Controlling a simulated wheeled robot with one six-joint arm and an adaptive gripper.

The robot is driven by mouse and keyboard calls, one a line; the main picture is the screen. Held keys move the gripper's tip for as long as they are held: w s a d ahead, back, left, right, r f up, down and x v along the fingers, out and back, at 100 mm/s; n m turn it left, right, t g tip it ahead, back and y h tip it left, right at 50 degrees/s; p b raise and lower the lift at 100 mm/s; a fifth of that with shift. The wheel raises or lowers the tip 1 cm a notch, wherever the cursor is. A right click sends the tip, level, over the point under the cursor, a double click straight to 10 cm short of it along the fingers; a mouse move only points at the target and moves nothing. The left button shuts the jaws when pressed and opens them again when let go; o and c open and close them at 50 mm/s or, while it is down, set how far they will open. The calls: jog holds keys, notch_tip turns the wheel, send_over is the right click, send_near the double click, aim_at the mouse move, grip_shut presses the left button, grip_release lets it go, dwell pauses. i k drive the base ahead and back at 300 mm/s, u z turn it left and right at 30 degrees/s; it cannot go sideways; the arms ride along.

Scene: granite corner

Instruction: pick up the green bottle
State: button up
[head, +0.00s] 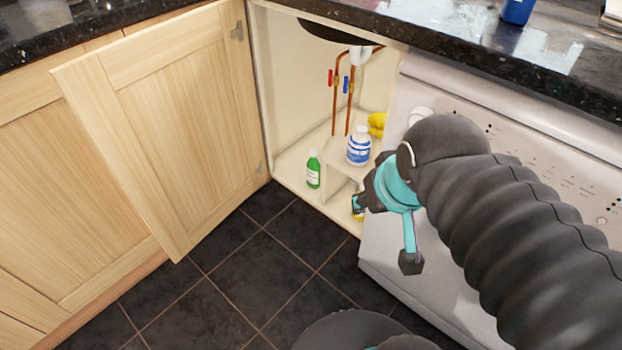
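The green bottle (313,174) stands upright on the floor of the open cupboard, near its front left. It has a white cap and a pale label.
A white and blue tub (359,148) stands on a raised shelf right of the bottle. A yellow item (377,122) and copper pipes (337,95) are behind. The cupboard door (165,125) stands open at left. A white appliance (500,150) flanks the right.

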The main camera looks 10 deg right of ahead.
aim_at(313, 165)
jog(key=k, duration=1.15)
jog(key=u, duration=0.65)
jog(key=i, duration=1.6)
jog(key=z, duration=0.65)
jog(key=i, duration=0.45)
jog(key=z, duration=0.45)
